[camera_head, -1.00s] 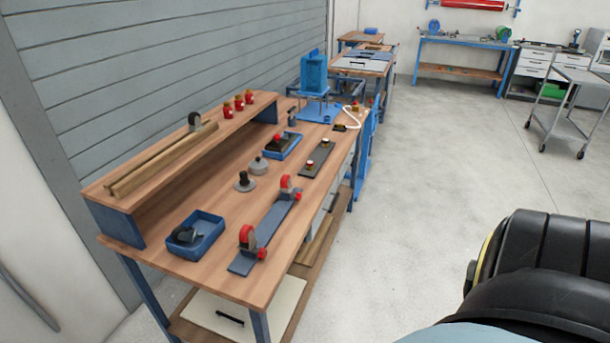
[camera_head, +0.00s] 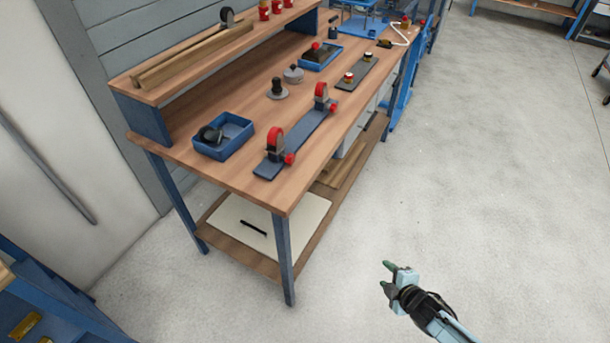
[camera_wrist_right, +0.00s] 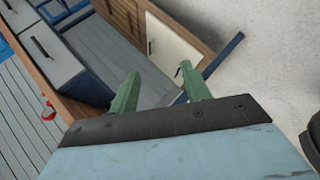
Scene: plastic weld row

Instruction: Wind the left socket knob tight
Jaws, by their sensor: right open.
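A blue rail fixture (camera_head: 300,140) lies along the front of the wooden workbench. It carries two upright red-rimmed sockets, the nearer left one (camera_head: 275,143) and the farther right one (camera_head: 320,94). A red knob (camera_head: 289,158) sticks out from the side of the left socket, and another red knob (camera_head: 333,107) from the right one. How tight either knob is cannot be seen. My right gripper (camera_head: 386,275) is open and empty over the floor, right of the bench and well apart from the knobs. Its green fingers also show spread in the right wrist view (camera_wrist_right: 159,72). My left gripper is not in view.
On the workbench (camera_head: 190,165) stand a blue tray (camera_head: 223,146) with a dark tool, grey round parts (camera_head: 293,74) and a dark plate with two knobs (camera_head: 357,73). A raised shelf runs along the back. Below is a lower shelf (camera_head: 243,251). Floor to the right is clear.

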